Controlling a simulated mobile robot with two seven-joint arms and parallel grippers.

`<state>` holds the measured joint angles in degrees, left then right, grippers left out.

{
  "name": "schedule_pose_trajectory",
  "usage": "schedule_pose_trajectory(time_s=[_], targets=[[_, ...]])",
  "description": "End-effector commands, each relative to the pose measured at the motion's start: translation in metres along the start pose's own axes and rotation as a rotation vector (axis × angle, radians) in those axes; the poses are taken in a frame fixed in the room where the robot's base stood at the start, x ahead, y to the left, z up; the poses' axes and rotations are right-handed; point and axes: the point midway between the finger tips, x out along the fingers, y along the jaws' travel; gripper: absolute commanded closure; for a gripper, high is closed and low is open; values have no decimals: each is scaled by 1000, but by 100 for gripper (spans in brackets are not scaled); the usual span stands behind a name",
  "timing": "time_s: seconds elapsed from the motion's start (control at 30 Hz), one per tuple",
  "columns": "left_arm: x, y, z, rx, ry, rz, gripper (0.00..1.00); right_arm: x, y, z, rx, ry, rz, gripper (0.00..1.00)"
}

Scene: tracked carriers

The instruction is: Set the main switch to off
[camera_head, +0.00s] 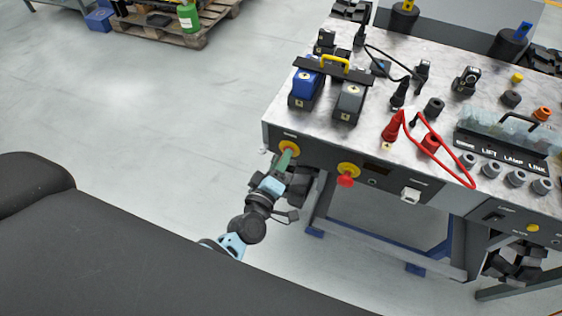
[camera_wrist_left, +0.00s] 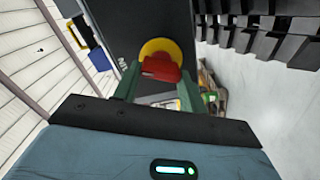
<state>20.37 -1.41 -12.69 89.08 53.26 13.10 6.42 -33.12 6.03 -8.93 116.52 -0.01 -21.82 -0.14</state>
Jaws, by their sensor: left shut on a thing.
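The main switch is a red handle on a round yellow plate (camera_head: 289,147) at the left end of the bench's front panel. In the left wrist view the red handle (camera_wrist_left: 160,68) sits between the green fingers. My left gripper (camera_head: 284,160) is at the switch and shut on its handle, covering most of it in the head view. The handle looks roughly crosswise in the wrist view; its marked position cannot be read. A dark shape at the lower right of the head view looks like my right gripper (camera_head: 515,262); its fingers cannot be made out.
A red mushroom button (camera_head: 346,181) on a yellow ring is right of the switch on the same panel. The metal bench top (camera_head: 380,140) carries blue and grey blocks, a red cable and several connectors. A pallet (camera_head: 165,30) stands far left; the floor between is clear.

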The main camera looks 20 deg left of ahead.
Motion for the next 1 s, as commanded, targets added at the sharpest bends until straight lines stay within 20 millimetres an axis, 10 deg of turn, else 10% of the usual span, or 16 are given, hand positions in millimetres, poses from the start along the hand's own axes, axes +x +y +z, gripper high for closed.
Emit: schedule_pose_trajectory(time_s=[1.0], targets=[[0,-2,1,-493,-1,-1,81,11,2,6,-3,-4,-1,64]])
